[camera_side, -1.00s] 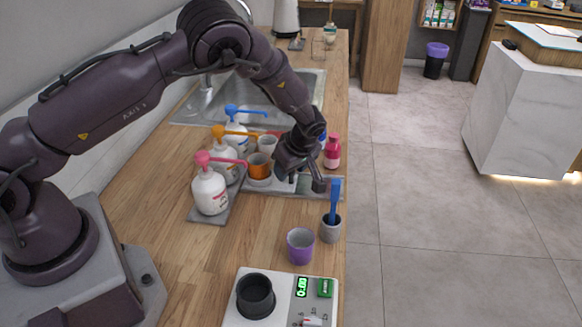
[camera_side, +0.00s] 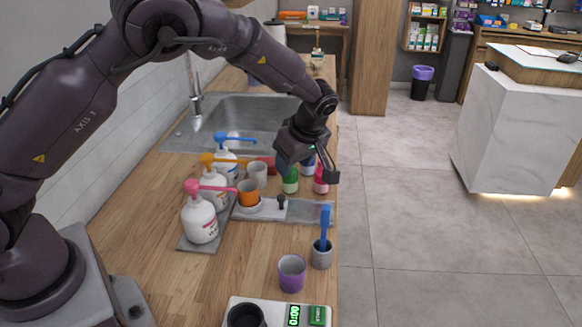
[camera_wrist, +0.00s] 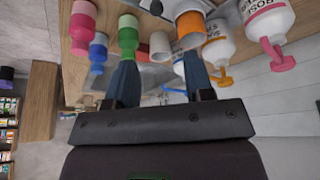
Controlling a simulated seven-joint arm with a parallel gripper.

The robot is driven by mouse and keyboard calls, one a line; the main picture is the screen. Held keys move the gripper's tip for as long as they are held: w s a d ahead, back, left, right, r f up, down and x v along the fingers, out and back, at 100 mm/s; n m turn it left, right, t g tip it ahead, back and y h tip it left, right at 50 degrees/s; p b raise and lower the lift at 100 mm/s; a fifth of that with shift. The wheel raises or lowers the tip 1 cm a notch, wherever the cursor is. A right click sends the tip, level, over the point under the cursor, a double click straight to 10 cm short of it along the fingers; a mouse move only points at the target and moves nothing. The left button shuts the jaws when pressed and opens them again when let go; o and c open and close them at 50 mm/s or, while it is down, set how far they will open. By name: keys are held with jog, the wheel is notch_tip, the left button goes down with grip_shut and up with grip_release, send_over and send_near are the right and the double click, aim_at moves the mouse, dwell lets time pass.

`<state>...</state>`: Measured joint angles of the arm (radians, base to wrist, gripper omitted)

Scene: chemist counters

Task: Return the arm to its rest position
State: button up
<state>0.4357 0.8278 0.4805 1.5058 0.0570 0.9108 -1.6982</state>
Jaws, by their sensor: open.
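My gripper (camera_side: 306,168) hangs above the right edge of the wooden counter, near the small bottles. In the wrist view its two blue-grey fingers (camera_wrist: 160,82) stand apart with a gap between them. I see nothing held between them. Behind the fingers in the wrist view are a green bottle (camera_wrist: 128,34), a white cup (camera_wrist: 160,46) and an orange cup (camera_wrist: 190,28). The arm reaches over the counter from the left in the side view.
Pump bottles with pink (camera_side: 200,217), orange and blue pumps stand left of the gripper. A pink bottle (camera_side: 321,179) is close below it. A purple cup (camera_side: 291,274), a grey cup (camera_side: 321,256) with a blue tool, and a scale (camera_side: 275,308) are nearer. The sink (camera_side: 240,122) lies behind.

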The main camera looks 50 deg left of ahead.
jog(key=s+r+m+t+h, duration=0.2)
jog(key=s+r+m, duration=0.7)
jog(key=s, duration=0.4)
jog(key=s+d+r+m+t+h, duration=0.1)
jog(key=s+r+m+t+h, duration=0.1)
jog(key=s+r+m, duration=0.7)
jog(key=shift+s+r+t+h, duration=0.3)
jog(key=shift+s+r+t, duration=0.5)
jog(key=shift+s, duration=1.95)
